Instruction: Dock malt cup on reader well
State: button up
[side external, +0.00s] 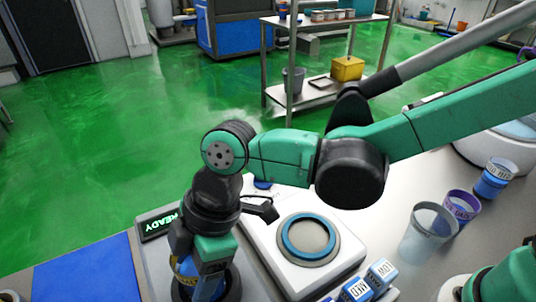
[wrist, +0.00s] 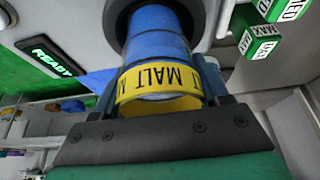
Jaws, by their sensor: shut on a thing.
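The malt cup (wrist: 165,52) is blue with a yellow band reading MALT. My gripper (wrist: 160,84) is shut on it, with one finger on each side near the band. In the wrist view the cup's far end is at the dark round reader well (wrist: 122,12), which rings it; how deep it sits I cannot tell. In the side view my gripper (side external: 205,262) points down over the well (side external: 236,283), and the cup (side external: 187,270) is mostly hidden by my gripper. The reader's display (side external: 160,225) glows READY in green; it also shows in the wrist view (wrist: 52,60).
A white unit with a blue ring (side external: 308,236) stands just right of the reader. A clear cup (side external: 428,232), a purple-banded cup (side external: 461,206) and a blue cup (side external: 492,180) stand further right. A blue mat (side external: 88,272) is left.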

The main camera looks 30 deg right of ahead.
jog(key=shift+f, duration=0.6)
jog(key=o, duration=1.2)
jog(key=v, duration=1.1)
